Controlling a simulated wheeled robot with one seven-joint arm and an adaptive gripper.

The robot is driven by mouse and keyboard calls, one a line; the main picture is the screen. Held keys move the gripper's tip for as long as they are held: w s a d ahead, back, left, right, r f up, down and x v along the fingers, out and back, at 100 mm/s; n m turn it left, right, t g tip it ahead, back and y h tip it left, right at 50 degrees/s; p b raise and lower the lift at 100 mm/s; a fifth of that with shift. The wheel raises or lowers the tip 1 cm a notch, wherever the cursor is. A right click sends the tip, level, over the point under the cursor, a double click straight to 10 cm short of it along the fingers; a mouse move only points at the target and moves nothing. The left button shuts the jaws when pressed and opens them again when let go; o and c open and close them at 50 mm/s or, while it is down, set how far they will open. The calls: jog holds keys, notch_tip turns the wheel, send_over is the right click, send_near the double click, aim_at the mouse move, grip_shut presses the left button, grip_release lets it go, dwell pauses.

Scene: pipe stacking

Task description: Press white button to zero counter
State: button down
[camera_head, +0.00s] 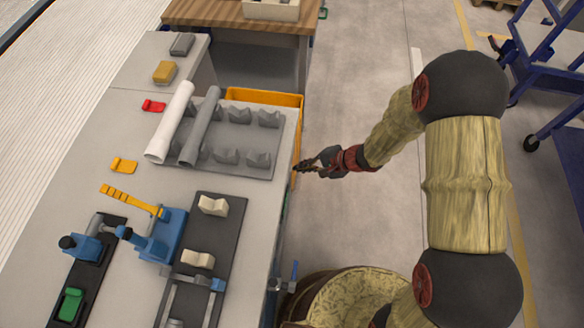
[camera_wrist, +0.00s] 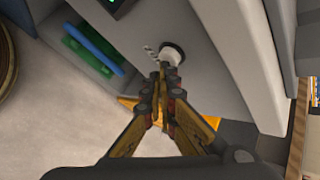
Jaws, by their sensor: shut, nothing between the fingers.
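My gripper (camera_head: 300,167) is shut and empty beside the right edge of the workbench in the head view. In the wrist view its closed fingertips (camera_wrist: 161,70) point at the round white button (camera_wrist: 173,52) on a grey panel. The tips are right at the button's lower left in the picture; I cannot tell whether they touch it. A dark display with green marks (camera_wrist: 112,4), perhaps the counter, is cut off at the top of the wrist view. The button and display are hidden in the head view.
The bench (camera_head: 135,85) carries a grey pipe rack (camera_head: 240,155), a white pipe (camera_head: 170,120), a grey pipe (camera_head: 200,125) and a blue clamp fixture (camera_head: 165,238). A yellow bin (camera_head: 265,97) is beside the rack. A round barrel (camera_head: 350,300) stands below. Open floor lies right of the bench.

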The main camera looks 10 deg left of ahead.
jog(key=shift+a, duration=0.25)
jog(key=shift+d, duration=0.15)
dwell(0.4)
jog(key=shift+d+b, duration=0.3)
jog(key=shift+d, duration=0.45)
jog(key=shift+w+d, duration=0.15)
jog(key=shift+d, duration=2.35)
